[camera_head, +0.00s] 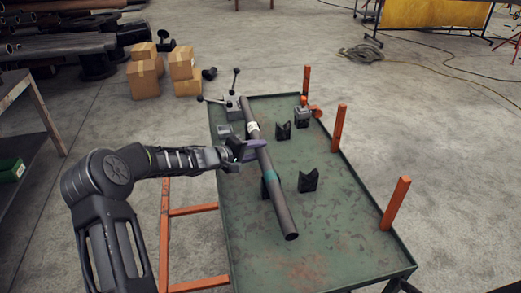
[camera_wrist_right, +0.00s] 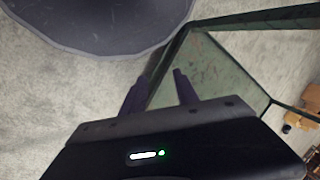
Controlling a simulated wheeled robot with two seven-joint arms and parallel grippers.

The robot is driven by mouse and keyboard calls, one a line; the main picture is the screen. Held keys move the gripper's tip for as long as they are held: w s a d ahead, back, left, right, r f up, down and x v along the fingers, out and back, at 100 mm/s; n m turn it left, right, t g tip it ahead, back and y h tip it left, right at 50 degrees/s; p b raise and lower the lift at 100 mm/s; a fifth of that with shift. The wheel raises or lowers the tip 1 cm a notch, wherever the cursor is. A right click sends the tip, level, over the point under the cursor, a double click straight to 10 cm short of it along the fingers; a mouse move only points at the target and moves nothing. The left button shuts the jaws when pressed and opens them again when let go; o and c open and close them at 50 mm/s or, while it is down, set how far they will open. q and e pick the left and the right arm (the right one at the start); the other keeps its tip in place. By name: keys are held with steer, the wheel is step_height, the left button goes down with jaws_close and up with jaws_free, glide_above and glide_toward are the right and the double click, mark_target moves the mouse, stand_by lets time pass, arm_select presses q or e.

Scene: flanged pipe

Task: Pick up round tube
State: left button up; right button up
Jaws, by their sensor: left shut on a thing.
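The round tube (camera_head: 280,208) is long and dark grey, with a pale label and a teal band. In the head view it lies lengthwise over the left half of the green table (camera_head: 320,240), its open end toward me. My left gripper (camera_head: 250,149) comes in from the left and is shut on the tube between the label and the teal band. I cannot tell whether the tube rests on its supports or is slightly raised. My right gripper (camera_wrist_right: 158,90) shows only in the right wrist view, its two fingers apart with nothing between them.
Black V-shaped supports (camera_head: 308,180) stand on the table, one partly behind the tube. A clamp with lever handles (camera_head: 233,99) is at the far left corner. Orange posts (camera_head: 396,203) line the right edge. Cardboard boxes (camera_head: 143,79) stand on the floor behind.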

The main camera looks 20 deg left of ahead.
arm_select(q)
jaws_close()
stand_by(0.6)
steer(key=shift+r, duration=0.2)
